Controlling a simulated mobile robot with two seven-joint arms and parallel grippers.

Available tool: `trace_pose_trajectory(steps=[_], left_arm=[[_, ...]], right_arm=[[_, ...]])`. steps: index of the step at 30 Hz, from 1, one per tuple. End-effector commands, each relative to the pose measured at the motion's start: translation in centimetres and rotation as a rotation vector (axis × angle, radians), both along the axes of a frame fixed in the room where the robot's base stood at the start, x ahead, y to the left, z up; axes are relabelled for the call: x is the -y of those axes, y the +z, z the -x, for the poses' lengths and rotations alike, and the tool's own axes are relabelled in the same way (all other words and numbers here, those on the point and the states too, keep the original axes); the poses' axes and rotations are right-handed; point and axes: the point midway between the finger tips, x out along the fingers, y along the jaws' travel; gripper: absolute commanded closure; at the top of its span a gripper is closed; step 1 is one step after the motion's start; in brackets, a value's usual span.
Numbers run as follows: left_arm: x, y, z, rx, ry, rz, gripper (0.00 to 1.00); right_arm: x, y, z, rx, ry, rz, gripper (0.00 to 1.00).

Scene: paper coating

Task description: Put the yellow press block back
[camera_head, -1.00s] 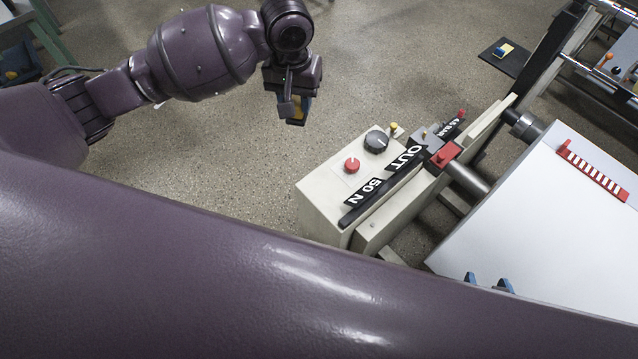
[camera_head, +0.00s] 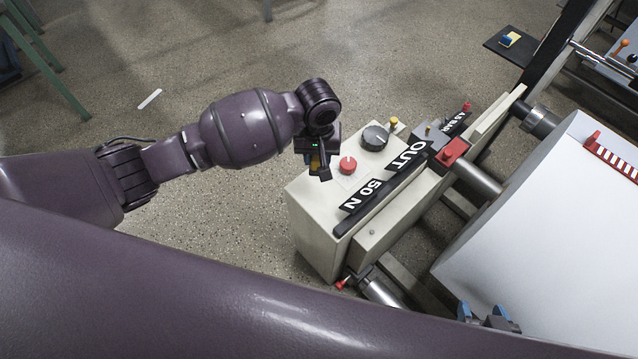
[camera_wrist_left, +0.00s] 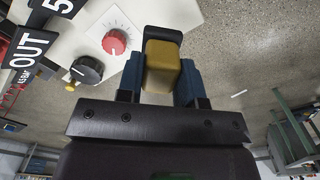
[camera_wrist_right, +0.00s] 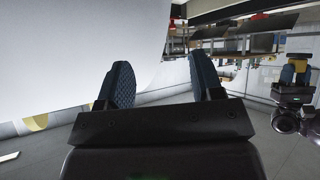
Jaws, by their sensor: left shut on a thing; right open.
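The yellow press block (camera_wrist_left: 162,66) sits between the two blue pads of my left gripper (camera_wrist_left: 161,80) in the left wrist view. My left gripper is shut on it. In the head view my left gripper (camera_head: 318,168) is at the left end of the pale control box, by the red knob, and mostly hides the block. At the right edge of the right wrist view the block (camera_wrist_right: 300,63) also shows in the left gripper. My right gripper (camera_wrist_right: 163,82) is open and empty, beside a large white surface. In the head view only its blue fingertips (camera_head: 484,315) show, at the lower edge of the white roll.
The control box (camera_head: 312,222) carries a red knob (camera_head: 347,165), a black knob (camera_head: 375,137) and dark label bars. The white roll (camera_head: 545,235) fills the right. Floor left is open.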

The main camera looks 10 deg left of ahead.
Motion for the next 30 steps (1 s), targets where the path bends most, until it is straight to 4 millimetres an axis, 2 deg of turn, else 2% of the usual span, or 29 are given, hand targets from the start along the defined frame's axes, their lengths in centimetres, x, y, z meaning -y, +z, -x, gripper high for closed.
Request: trace_pose_trajectory(steps=[1,3,9,17,20,27,30], left_arm=[[0.0,-1.8,0.1,-0.009,0.0,-0.002,0.88],[0.0,-3.4,0.2,-0.009,0.0,-0.002,0.88],[0.0,-6.7,0.1,-0.006,0.0,-0.001,0.88],[0.0,-7.9,0.0,0.0,0.0,-0.001,0.88],[0.0,-9.0,0.1,-0.002,0.0,-0.001,0.88],[0.0,-13.0,0.2,-0.007,0.0,-0.002,0.88],[0.0,-13.5,0.1,-0.003,0.0,0.0,0.88]], right_arm=[[-0.1,-0.8,0.2,-0.01,0.0,-0.001,0.4],[-0.1,-1.3,0.3,-0.017,0.001,-0.003,0.4],[-0.2,-2.0,0.0,-0.02,0.002,-0.004,0.4],[-0.1,-2.2,-0.4,-0.016,0.002,-0.001,0.4],[0.0,-2.8,0.0,-0.029,0.001,-0.001,0.4],[0.2,-4.6,0.9,-0.066,0.003,0.003,0.4],[0.2,-4.4,0.6,-0.059,0.005,0.006,0.4]])
